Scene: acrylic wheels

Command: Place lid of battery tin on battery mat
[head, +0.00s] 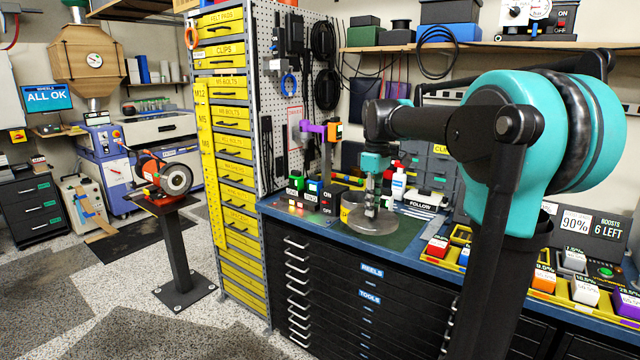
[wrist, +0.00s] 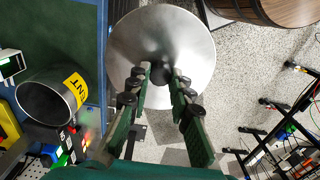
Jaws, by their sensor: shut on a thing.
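My gripper (head: 371,203) is shut on the dark knob of a round silver lid (head: 372,224). In the wrist view the fingers (wrist: 162,74) close on the knob from both sides, and the lid (wrist: 165,35) lies flat beyond them. The open metal tin (wrist: 45,100) with a yellow label stands at the left of the wrist view. In the head view it shows partly behind the lid (head: 346,211). A dark green mat (head: 404,236) lies on the bench top. It also shows at the upper left of the wrist view (wrist: 45,38). The lid appears raised above the bench, overlapping its edge in the wrist view.
The blue bench edge (head: 300,219) runs above black drawers (head: 360,300). Small coloured boxes and a red-lit panel (head: 328,198) stand left of the tin. Yellow trays with coloured blocks (head: 560,282) line the right. A wooden barrel (wrist: 268,10) stands on the floor.

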